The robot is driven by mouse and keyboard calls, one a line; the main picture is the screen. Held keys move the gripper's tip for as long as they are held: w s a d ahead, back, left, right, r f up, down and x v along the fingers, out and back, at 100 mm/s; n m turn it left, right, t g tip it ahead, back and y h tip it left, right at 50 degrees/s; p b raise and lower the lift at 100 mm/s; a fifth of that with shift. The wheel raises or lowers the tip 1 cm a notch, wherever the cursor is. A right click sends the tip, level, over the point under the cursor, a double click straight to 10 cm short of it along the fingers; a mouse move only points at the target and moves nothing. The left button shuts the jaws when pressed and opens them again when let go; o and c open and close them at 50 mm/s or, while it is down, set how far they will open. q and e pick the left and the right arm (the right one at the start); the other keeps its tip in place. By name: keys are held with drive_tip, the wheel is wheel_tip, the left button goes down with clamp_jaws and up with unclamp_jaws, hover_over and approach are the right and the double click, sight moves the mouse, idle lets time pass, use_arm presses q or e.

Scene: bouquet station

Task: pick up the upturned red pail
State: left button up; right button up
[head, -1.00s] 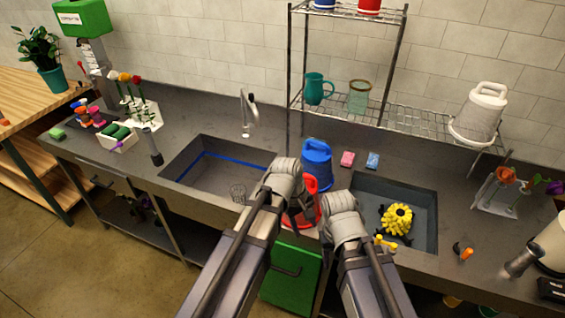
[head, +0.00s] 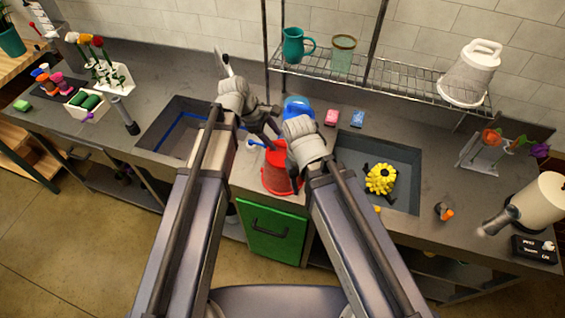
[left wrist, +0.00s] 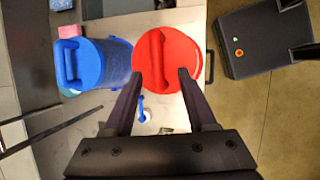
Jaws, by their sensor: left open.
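The red pail (head: 277,172) stands at the counter's front edge, between the two sinks, partly hidden by my right wrist in the head view. In the left wrist view the red pail (left wrist: 178,52) shows a closed round top with a raised bar across it. My left gripper (head: 276,125) is open and empty. In the left wrist view its fingertips (left wrist: 161,77) overlap the pail's near part, one on each side of the bar's near end; I cannot tell if they touch. My right gripper (head: 306,145) is over the counter just right of the pail, its jaws hidden.
A blue pail (head: 298,106) stands close behind the red one; it also shows in the left wrist view (left wrist: 112,62). A sink with a yellow flower (head: 380,179) lies to the right. Pink (head: 332,117) and blue (head: 358,118) sponges lie behind. A wire shelf (head: 400,80) stands at the back.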

sight(280, 143)
use_arm(q)
drive_tip(key=shift+d+f, duration=0.1)
drive_tip(key=shift+f, duration=0.05)
drive_tip(key=shift+d+f, duration=0.1)
drive_tip(key=shift+f, duration=0.1)
drive_tip(key=b+x, duration=0.4)
drive_tip(key=shift+w+d+f, duration=0.2)
drive_tip(key=shift+f, duration=0.05)
drive_tip(key=shift+r, duration=0.1)
clamp_jaws()
idle(1.1)
